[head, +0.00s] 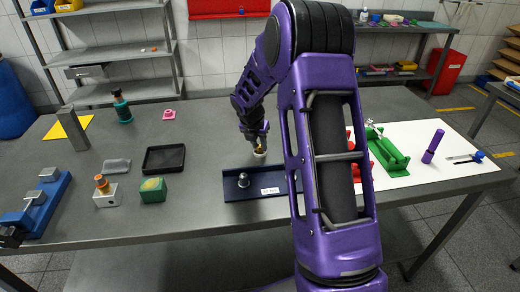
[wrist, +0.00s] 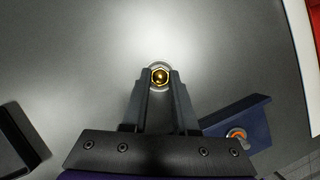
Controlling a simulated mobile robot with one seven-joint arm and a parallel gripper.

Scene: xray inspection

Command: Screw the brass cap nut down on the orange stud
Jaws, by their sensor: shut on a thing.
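The brass cap nut (wrist: 160,76) sits between the fingertips of my gripper (wrist: 160,88) in the wrist view, with a pale round ring or holder around it. My gripper (head: 259,147) is shut on the nut behind the dark blue bracket (head: 231,194) in the head view. I cannot tell whether the nut is clear of the holder. The orange stud (wrist: 236,135), with a grey centre, shows on the bracket at the lower right of the wrist view. A silver rounded post (head: 243,180) stands on the bracket's left part.
A black tray (head: 164,170) lies left of my gripper. A grey block with an orange top (head: 104,195) and a green block (head: 153,190) stand farther left. A green fixture (head: 390,152) and a purple cylinder (head: 433,146) stand on a white sheet at right.

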